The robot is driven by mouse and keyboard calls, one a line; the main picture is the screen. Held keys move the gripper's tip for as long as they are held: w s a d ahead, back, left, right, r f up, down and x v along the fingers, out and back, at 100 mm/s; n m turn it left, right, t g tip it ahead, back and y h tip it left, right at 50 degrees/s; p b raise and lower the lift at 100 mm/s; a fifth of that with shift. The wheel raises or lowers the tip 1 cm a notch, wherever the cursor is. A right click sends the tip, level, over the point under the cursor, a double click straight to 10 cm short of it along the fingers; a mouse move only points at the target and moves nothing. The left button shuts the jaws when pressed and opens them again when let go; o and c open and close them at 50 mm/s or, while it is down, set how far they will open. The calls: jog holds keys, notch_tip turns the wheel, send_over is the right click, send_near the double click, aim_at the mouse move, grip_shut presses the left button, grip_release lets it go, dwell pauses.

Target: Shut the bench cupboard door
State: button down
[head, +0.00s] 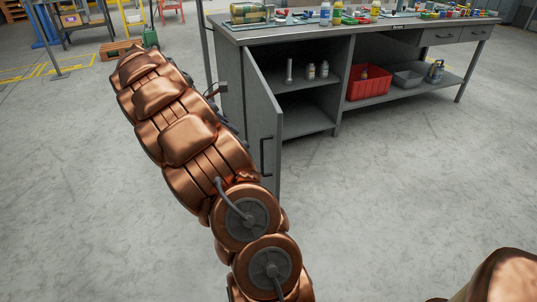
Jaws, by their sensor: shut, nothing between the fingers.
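The bench cupboard (308,55) is under the left end of the workbench. Its grey door (258,105) stands open, hinged at the left and swung out toward me. A dark bar handle (265,156) is near the door's free edge. My copper arm runs from the bottom middle to the upper left and covers the floor left of the door. Small dark parts of my gripper (216,90) show past the arm, beside the cupboard's left side. The gripper is shut and empty; most of it is hidden. I cannot tell whether it touches the cupboard.
Bottles and small items crowd the benchtop (290,30). The concrete floor (400,180) in front is clear.

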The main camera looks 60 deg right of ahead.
aim_at(276, 149)
jog(key=shift+n, duration=0.3)
jog(key=b+x, duration=0.1)
jog(key=x, duration=0.3)
jog(key=d+b+x, duration=0.1)
jog(key=x, duration=0.4)
jog(key=b+x, duration=0.1)
jog(key=x, duration=0.3)
jog(key=shift+w+d+r, duration=0.1)
jog(key=shift+d, duration=0.45)
jog(key=shift+s+d, duration=0.45)
jog(key=shift+r, duration=0.1)
